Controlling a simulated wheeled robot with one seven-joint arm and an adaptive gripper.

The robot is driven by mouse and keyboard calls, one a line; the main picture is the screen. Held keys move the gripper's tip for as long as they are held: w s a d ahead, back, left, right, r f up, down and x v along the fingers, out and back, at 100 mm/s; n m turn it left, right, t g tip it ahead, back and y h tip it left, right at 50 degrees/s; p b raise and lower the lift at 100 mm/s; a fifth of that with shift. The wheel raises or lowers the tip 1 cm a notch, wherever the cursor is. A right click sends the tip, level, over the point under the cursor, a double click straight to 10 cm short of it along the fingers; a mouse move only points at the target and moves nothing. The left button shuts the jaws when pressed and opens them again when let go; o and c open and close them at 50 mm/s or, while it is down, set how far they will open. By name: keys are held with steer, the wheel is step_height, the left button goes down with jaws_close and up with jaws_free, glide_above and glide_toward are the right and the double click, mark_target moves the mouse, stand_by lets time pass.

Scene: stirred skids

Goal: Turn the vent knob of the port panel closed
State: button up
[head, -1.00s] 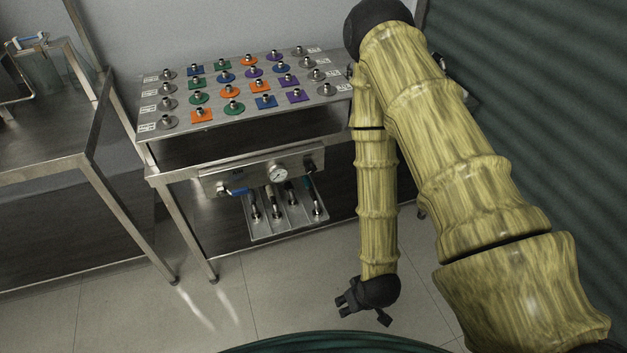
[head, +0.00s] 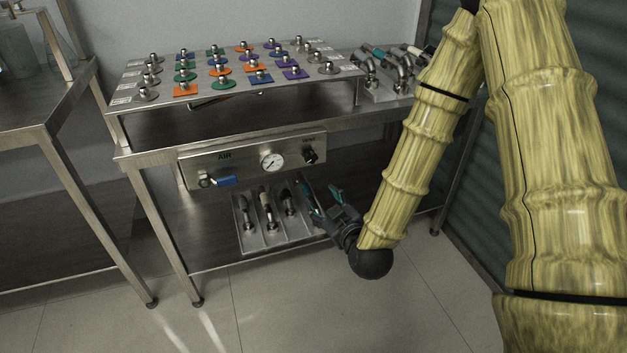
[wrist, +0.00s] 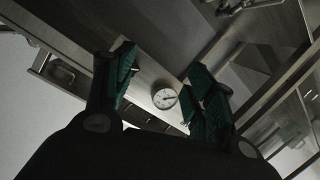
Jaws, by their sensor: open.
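The port panel (head: 240,163) is a steel plate on the front of the steel bench, marked "AIR". A black vent knob (head: 311,156) is at its right end, a round white gauge (head: 272,161) in the middle and a blue lever handle (head: 226,181) at the left. My gripper (head: 321,192) is open and empty, below and in front of the knob and apart from it. In the wrist view its green-padded fingers (wrist: 160,92) spread either side of the gauge (wrist: 165,98). The knob cannot be made out there; a finger may hide it.
A tray (head: 262,246) with several hose fittings lies on the lower shelf behind my gripper. The bench top carries a rack (head: 130,113) of coloured plates with knobs. Pipe fittings (head: 385,75) stand at the right. Another steel table (head: 30,120) is at left. The floor in front is clear.

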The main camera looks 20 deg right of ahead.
mark_target(312, 159)
steer(key=w+r+t+b, duration=0.1)
steer(key=w+b, duration=0.1)
steer(key=w, duration=0.2)
steer(key=w+r+t+b, duration=0.1)
steer(key=w, duration=0.3)
steer(key=w+r+b, duration=0.1)
steer(key=w+b, duration=0.1)
steer(key=w, duration=0.3)
steer(key=shift+d+r+n+t+b, duration=0.3)
steer(key=shift+d+r+t, duration=0.05)
steer(key=shift+r+t, duration=0.05)
steer(key=shift+c, duration=0.4)
steer(key=c, duration=1)
